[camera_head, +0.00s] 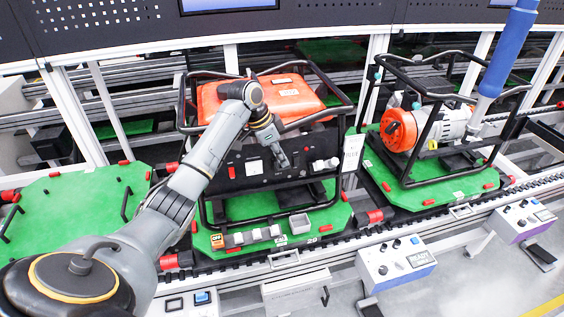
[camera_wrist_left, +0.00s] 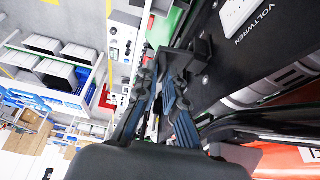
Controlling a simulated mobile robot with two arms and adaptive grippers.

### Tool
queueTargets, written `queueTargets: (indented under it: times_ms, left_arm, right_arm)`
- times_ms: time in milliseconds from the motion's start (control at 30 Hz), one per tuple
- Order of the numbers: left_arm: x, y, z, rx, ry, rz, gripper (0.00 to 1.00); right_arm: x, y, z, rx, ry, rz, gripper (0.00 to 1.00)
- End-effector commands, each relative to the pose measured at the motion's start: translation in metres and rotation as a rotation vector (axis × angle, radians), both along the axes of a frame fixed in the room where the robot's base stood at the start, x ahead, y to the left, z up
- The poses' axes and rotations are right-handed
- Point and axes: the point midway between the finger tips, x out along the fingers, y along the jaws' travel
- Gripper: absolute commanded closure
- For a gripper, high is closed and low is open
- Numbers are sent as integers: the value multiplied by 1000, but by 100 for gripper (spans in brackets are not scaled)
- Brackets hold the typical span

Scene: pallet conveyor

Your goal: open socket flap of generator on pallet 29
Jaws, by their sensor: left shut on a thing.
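The generator with a red-orange top (camera_head: 288,92) and black tube frame stands on a green pallet (camera_head: 325,215) in the middle of the head view. My left gripper (camera_head: 281,160) is at this panel, beside the white label. In the left wrist view, its fingers (camera_wrist_left: 161,72) are closed at a black projecting part (camera_wrist_left: 198,50), apparently the socket flap, on the panel marked VOLTWREN. The fingers largely hide the contact. My right gripper does not show.
An orange-and-silver generator (camera_head: 405,130) in a black frame stands on the right pallet. An empty green pallet (camera_head: 75,210) lies at the left. Frame tubes surround the panel. Control boxes (camera_head: 395,265) line the conveyor front. Small parts (camera_head: 245,238) sit on the middle pallet's front edge.

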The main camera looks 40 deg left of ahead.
Motion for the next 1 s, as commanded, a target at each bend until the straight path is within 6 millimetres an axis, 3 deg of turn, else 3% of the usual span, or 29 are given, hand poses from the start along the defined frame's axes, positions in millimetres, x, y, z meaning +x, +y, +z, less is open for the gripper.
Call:
queueTargets:
  times_ms: [400,1000]
  left_arm:
    - [6,8,5,-138,118,2,100]
    - [7,9,4,-159,141,2,100]
  right_arm:
    - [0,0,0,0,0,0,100]
    - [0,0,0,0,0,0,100]
